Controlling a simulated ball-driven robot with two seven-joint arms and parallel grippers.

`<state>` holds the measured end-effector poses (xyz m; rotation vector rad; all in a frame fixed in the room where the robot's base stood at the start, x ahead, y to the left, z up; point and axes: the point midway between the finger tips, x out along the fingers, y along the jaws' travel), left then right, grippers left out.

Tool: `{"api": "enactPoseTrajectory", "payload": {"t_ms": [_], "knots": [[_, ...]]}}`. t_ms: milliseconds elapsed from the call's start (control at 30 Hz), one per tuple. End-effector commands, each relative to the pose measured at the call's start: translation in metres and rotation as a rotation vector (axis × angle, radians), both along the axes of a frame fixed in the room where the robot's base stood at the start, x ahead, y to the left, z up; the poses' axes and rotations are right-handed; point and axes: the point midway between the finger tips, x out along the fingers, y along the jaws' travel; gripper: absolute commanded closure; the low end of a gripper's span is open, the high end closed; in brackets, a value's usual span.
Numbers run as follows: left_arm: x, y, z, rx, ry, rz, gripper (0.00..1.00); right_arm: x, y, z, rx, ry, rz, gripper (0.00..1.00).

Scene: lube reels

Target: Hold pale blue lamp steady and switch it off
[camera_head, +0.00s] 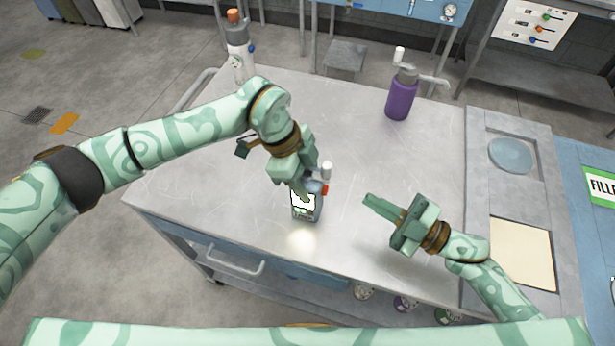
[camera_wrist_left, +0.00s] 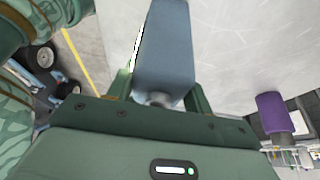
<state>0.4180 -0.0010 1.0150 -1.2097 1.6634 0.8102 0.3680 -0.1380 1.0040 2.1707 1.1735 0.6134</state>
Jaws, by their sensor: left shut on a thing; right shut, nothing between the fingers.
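The pale blue lamp (camera_head: 314,212) stands on the metal cart top near its front edge. Its front panel glows white and a bright patch lies on the cart top before it. A small red part (camera_head: 325,190) shows at its right side. My left gripper (camera_head: 303,190) comes down over the lamp and is shut on it, hiding part of its top. In the left wrist view the lamp's blue-grey body (camera_wrist_left: 167,50) sits between the fingers. My right gripper (camera_head: 371,201) is shut and empty, right of the lamp and apart from it, fingers pointing left.
A white-topped post (camera_head: 327,168) shows just behind the lamp. A grey panel (camera_head: 480,185) borders the right. The cart's middle is mostly clear.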

Motion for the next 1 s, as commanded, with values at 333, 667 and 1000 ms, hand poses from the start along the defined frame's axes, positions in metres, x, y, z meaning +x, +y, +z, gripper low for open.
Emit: {"api": "enactPoseTrajectory", "payload": {"t_ms": [333,667,1000], "knots": [[0.0,0.0,0.0,0.0,0.0,0.0,0.84,-0.012,-0.017,-0.008,-0.085,-0.033,-0.565,1.0],[0.0,0.0,0.0,0.0,-0.001,0.0,0.84,0.0,0.018,-0.01,-0.098,-0.028,-0.589,1.0],[0.0,0.0,0.0,0.0,-0.001,-0.001,0.84,0.012,0.058,-0.009,-0.099,-0.029,-0.586,1.0]]}}
